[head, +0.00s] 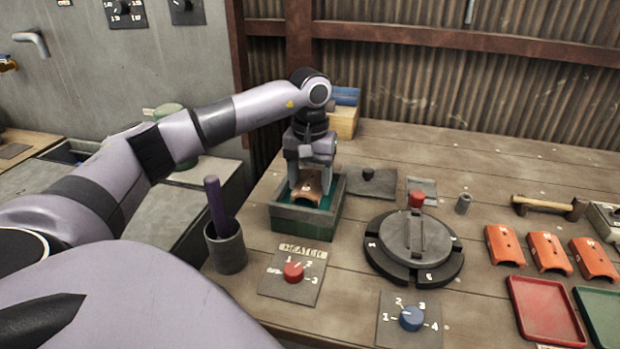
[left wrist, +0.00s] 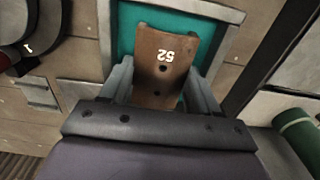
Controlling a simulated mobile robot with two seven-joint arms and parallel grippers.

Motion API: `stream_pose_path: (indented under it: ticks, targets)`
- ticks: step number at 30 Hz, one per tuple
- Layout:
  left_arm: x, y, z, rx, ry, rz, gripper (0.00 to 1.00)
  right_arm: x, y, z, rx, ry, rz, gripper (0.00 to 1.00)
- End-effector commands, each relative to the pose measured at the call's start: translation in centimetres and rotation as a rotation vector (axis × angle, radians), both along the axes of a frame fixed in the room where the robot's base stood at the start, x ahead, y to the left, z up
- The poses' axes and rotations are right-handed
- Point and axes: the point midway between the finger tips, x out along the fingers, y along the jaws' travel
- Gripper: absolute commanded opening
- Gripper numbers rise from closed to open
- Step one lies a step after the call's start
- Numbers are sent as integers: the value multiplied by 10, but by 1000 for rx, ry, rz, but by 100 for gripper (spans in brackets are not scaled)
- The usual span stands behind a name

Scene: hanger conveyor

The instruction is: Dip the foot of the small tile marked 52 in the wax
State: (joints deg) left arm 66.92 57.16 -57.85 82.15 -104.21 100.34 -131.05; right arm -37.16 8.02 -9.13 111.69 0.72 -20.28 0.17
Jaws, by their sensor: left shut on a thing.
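The small brown tile marked 52 (left wrist: 165,62) is held between the fingers of my left gripper (left wrist: 158,82), which is shut on its sides. In the head view the left gripper (head: 308,184) points down over the wax bath (head: 297,214), a grey and green box with teal wax inside. The tile (head: 308,191) is within the outline of the bath, its number facing up. I cannot tell whether its foot touches the wax. The bath's rim (left wrist: 212,8) also shows in the left wrist view. My right gripper is not in view.
A grey cup with a purple rod (head: 226,245) stands left of the bath. Orange tiles (head: 549,252) and red and green trays (head: 545,310) lie far right.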

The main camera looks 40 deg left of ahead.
Motion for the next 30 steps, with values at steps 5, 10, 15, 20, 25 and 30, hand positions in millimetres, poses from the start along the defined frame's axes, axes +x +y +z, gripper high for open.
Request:
stream_pose_path:
  ticks: [5,10,15,20,25,30]
  targets:
    - [0,0,0,0,-1,0,28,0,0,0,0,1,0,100]
    - [0,0,-1,0,0,0,28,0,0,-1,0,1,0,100]
    - [0,0,-4,0,0,0,28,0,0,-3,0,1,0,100]
    - [0,0,-7,0,0,0,28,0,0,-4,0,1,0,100]
    - [0,0,-9,0,0,0,28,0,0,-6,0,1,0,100]
    - [0,0,-12,0,0,0,28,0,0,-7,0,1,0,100]
